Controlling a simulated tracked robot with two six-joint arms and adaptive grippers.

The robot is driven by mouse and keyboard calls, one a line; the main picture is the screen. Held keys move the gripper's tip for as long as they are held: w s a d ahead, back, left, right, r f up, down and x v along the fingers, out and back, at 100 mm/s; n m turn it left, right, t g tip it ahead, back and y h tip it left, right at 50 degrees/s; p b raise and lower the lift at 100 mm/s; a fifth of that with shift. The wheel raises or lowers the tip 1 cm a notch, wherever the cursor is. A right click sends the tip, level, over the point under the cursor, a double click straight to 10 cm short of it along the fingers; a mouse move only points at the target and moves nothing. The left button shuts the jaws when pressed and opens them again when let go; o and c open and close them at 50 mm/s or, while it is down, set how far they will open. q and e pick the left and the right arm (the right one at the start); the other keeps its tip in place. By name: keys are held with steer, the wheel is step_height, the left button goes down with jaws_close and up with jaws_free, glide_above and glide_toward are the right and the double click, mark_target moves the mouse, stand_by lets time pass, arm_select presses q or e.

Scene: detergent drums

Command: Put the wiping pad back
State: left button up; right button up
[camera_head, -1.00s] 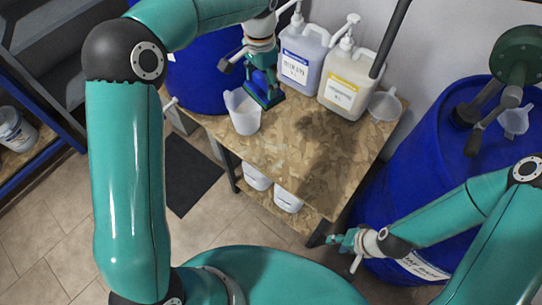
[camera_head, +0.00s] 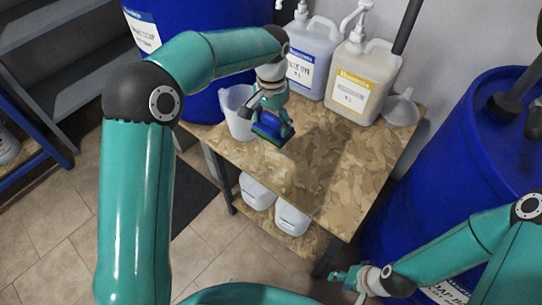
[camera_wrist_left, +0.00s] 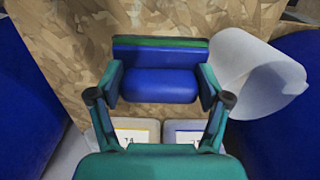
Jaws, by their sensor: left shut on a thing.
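The wiping pad is a blue block with a green strip (camera_head: 270,130). My left gripper (camera_head: 272,112) is shut on it, over the wooden table just right of the white measuring jug (camera_head: 235,108). In the left wrist view the pad (camera_wrist_left: 158,82) sits between the two fingers of my left gripper (camera_wrist_left: 160,92), with the jug (camera_wrist_left: 250,75) close on the right. Whether the pad touches the tabletop cannot be told. My right gripper (camera_head: 347,280) is low by the table's front right corner; it looks open and empty.
The wooden table (camera_head: 320,185) has free room at its front and right. Blue drums stand left (camera_head: 195,45) and right (camera_head: 455,150). White canisters (camera_head: 257,192) sit on the lower shelf.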

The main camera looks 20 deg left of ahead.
arm_select(q)
step_height(320, 180, down, 14)
steer(key=shift+r+b, duration=0.1)
steer(key=shift+b, duration=0.4)
steer(key=o, duration=1.5)
steer(key=shift+c, duration=0.2)
step_height(320, 180, up, 12)
steer(key=shift+p, duration=0.5)
steer(key=shift+a, duration=0.1)
